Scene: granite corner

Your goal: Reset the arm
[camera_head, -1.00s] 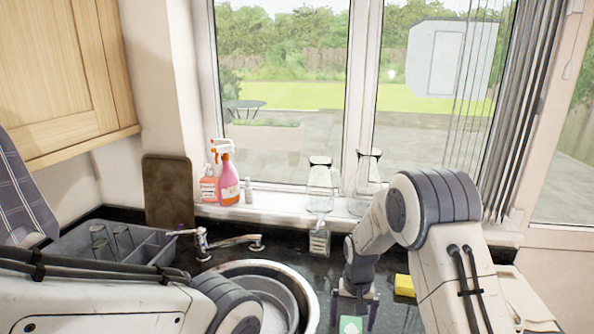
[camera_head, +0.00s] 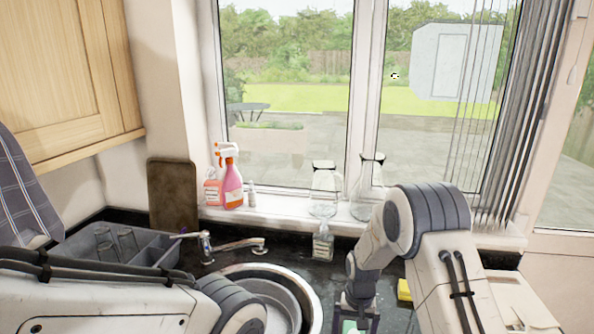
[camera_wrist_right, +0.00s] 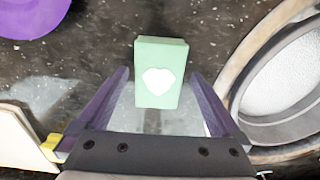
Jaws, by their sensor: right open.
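My right gripper (camera_head: 357,318) is at the bottom of the head view, pointing down over the dark counter to the right of the sink. In the right wrist view its two purple fingers (camera_wrist_right: 160,76) are spread open. A small green box (camera_wrist_right: 160,52) with a white heart-like mark shows between and beyond the fingertips, with gaps on both sides. The box also shows in part at the bottom edge of the head view (camera_head: 350,327). My left arm comes in from the left of the head view; its gripper is out of view.
The round metal sink (camera_head: 312,300) lies left of the right gripper. A yellow sponge (camera_head: 405,290) is to its right. A clear bottle (camera_head: 323,245) stands behind it. A grey dish rack (camera_head: 85,243), tap (camera_head: 206,247) and pink spray bottle (camera_head: 232,185) are further left.

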